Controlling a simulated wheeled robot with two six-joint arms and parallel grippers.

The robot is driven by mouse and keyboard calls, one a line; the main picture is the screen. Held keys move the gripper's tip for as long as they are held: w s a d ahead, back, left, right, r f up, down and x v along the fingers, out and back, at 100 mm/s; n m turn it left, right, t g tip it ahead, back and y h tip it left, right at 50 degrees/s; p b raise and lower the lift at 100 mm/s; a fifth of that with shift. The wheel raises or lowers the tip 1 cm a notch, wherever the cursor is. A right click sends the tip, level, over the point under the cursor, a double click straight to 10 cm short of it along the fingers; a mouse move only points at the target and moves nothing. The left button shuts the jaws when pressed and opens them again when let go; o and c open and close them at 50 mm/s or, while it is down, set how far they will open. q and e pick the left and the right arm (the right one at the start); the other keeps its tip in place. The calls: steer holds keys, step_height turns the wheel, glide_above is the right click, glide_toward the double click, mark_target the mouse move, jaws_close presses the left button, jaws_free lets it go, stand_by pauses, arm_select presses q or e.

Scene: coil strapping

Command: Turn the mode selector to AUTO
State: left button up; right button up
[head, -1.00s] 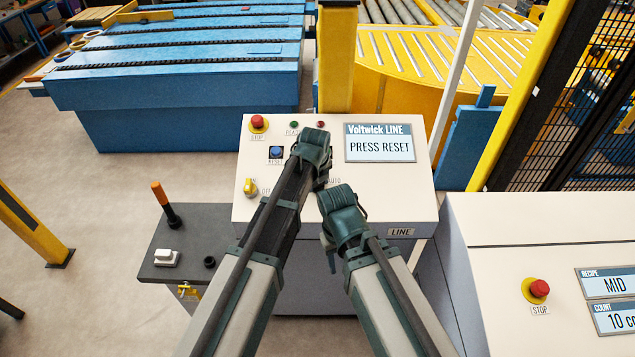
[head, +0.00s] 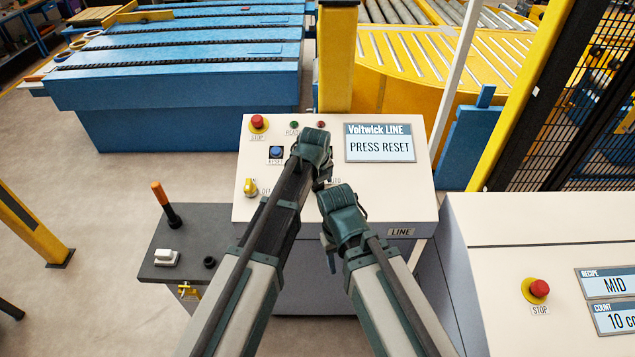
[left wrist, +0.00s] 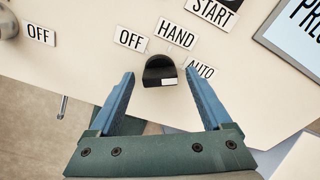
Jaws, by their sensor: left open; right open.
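The mode selector (left wrist: 160,70) is a black knob on the cream panel in the left wrist view, with a small white mark on its lower right edge. Labels OFF (left wrist: 130,39), HAND (left wrist: 177,33) and AUTO (left wrist: 200,70) sit around it. I cannot tell for sure which label it points to. My left gripper (left wrist: 160,78) is open, its two blue fingers on either side of the knob, with no clear contact. In the head view my left gripper (head: 312,150) hides the selector.
A dark side shelf (head: 200,235) is at left. Another cream console (head: 490,270) stands at right.

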arm_select(q)
steer(key=p+v, duration=1.3)
steer(key=shift+r, duration=0.4)
steer(key=shift+s, duration=0.1)
steer(key=s+a+f+n+g, duration=0.1)
steer(key=s+a+n+g, duration=0.1)
steer(key=s+a+n, duration=0.95)
steer(key=s+a+f+n+g, duration=0.1)
steer(key=s+a+n, duration=0.4)
steer(key=n, duration=1.4)
steer(key=s+d+f+m+b, duration=0.1)
steer(key=d+f+b, duration=0.2)
steer(key=f+b, duration=0.4)
steer(key=s+d+f+m+y+b, duration=0.1)
steer(key=s+d+f+b, duration=0.1)
steer(key=d+f+b, duration=0.2)
steer(key=s+d+f+m+g+b, duration=0.1)
steer(key=d+f+b, duration=0.3)
steer(key=f+b, duration=0.6)
steer(key=shift+s+m+y+b, duration=0.3)
steer(key=shift+s+m+b, duration=0.3)
steer(key=shift+s, duration=0.1)
steer(key=shift+f, duration=0.1)
